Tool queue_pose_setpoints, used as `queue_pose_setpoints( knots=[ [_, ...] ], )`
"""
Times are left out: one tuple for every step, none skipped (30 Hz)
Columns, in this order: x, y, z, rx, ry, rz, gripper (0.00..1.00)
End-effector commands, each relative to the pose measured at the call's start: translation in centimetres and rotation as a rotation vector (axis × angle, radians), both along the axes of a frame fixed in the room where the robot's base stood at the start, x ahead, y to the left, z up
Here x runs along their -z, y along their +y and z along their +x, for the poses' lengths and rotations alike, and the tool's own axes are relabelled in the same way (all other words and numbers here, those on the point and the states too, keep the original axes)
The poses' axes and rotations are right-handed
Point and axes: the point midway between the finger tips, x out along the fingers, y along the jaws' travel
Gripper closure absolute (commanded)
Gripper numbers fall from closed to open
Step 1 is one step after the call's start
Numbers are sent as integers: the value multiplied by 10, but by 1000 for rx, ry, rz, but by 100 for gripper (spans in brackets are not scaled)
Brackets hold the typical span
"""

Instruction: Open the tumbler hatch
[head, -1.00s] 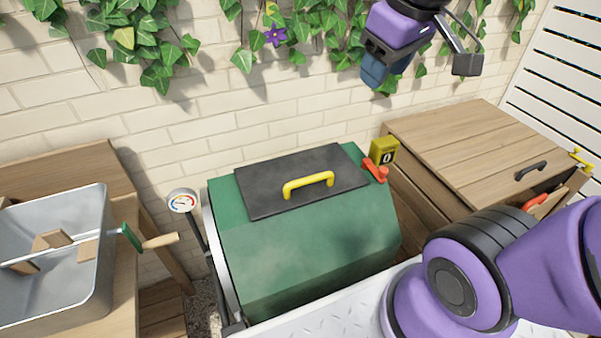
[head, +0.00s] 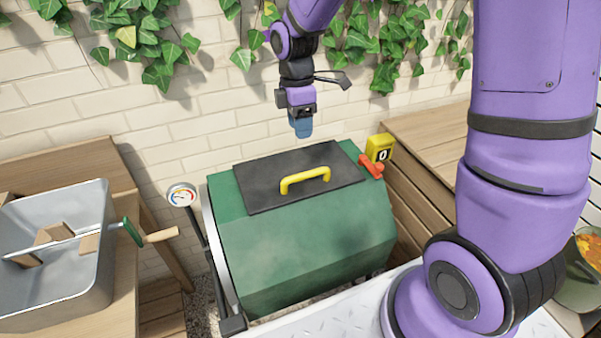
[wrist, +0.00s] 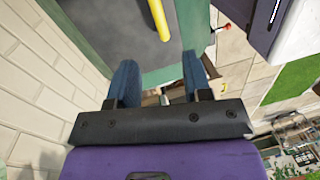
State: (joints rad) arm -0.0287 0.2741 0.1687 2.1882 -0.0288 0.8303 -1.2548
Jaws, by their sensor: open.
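The green tumbler (head: 300,235) stands against the brick wall. Its dark grey hatch (head: 265,180) lies flat and closed on top, with a yellow bar handle (head: 305,180) on it. A small red-orange lever (head: 371,166) sits at the tumbler's right end, beside a yellow counter (head: 380,148) reading 0. My gripper (head: 302,128) is open and empty above the hatch's far edge, apart from the handle. In the wrist view, the blue fingers of my gripper (wrist: 158,85) are spread, and the handle (wrist: 159,18) and hatch (wrist: 115,28) show beyond them.
A metal tray (head: 85,270) with wood blocks and a green-handled tool stands on a wooden table at left. A gauge (head: 182,195) rises left of the tumbler. A wooden cabinet (head: 440,140) stands at right. Ivy hangs on the wall behind.

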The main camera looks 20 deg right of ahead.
Motion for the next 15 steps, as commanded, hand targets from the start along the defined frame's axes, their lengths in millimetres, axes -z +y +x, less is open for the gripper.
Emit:
queue_pose_setpoints(
  knots=[
    [10, 3, 3, -32, 17, 7, 55],
    [13, 4, 5, -49, 24, 10, 55],
    [18, 6, 6, -67, 31, 14, 55],
    [20, 6, 7, -78, 34, 16, 55],
    [22, 7, 7, -88, 38, 18, 55],
    [25, 8, 8, -96, 41, 21, 55],
    [26, 8, 8, -100, 43, 21, 55],
    [28, 8, 8, -103, 44, 22, 55],
    [30, 8, 8, -104, 44, 22, 55],
    [33, 8, 7, -105, 44, 22, 55],
    [35, 8, 6, -104, 45, 22, 55],
    [40, 8, 5, -104, 46, 21, 55],
    [45, 8, 4, -104, 46, 21, 55],
    [50, 8, 3, -104, 47, 21, 55],
    [56, 8, 1, -103, 47, 21, 55]
  ],
)
